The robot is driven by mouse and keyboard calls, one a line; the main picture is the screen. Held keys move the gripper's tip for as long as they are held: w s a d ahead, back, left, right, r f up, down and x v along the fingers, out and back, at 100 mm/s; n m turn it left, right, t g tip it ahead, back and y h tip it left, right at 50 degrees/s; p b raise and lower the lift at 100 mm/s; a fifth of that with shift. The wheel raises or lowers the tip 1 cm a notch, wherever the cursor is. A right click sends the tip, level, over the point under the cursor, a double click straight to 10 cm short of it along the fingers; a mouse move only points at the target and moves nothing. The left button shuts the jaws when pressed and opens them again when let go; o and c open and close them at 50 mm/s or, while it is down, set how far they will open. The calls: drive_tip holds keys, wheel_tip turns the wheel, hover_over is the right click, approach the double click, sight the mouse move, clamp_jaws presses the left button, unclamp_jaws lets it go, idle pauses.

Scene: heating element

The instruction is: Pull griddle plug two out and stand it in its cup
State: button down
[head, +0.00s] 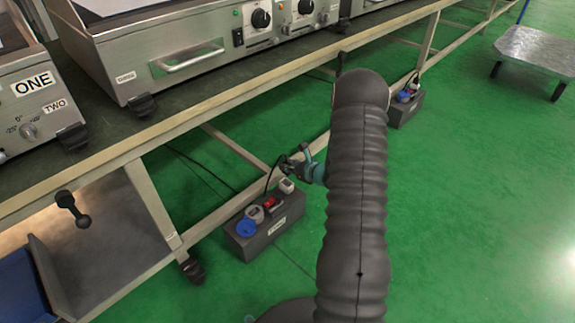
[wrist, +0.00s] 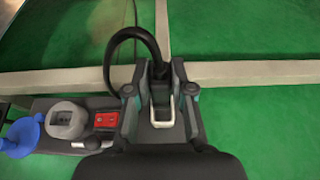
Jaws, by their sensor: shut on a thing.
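My gripper (wrist: 160,82) is shut on a black plug (wrist: 160,92); in the head view my gripper (head: 296,166) is small and partly behind my arm. A black cord loops from the plug to the left. A pale rectangular rim (wrist: 161,116) shows just below the plug, on the right end of a dark grey box (head: 267,229). I cannot tell whether the plug sits in it or above it. A grey fitting with a square opening (wrist: 65,119), a red switch (wrist: 106,120) and a blue round piece (wrist: 20,136) are farther left. Which one is the cup is unclear.
A similar box (head: 404,104) stands farther right.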

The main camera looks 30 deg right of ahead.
drive_tip(key=shift+f+b, duration=0.75)
drive_tip(key=shift+f, duration=0.4)
drive_tip(key=shift+f, duration=2.3)
idle(0.8)
drive_tip(key=c, duration=0.9)
unclamp_jaws()
drive_tip(key=shift+c, duration=0.2)
drive_tip(key=v, duration=1.2)
drive_tip(key=shift+f, duration=0.1)
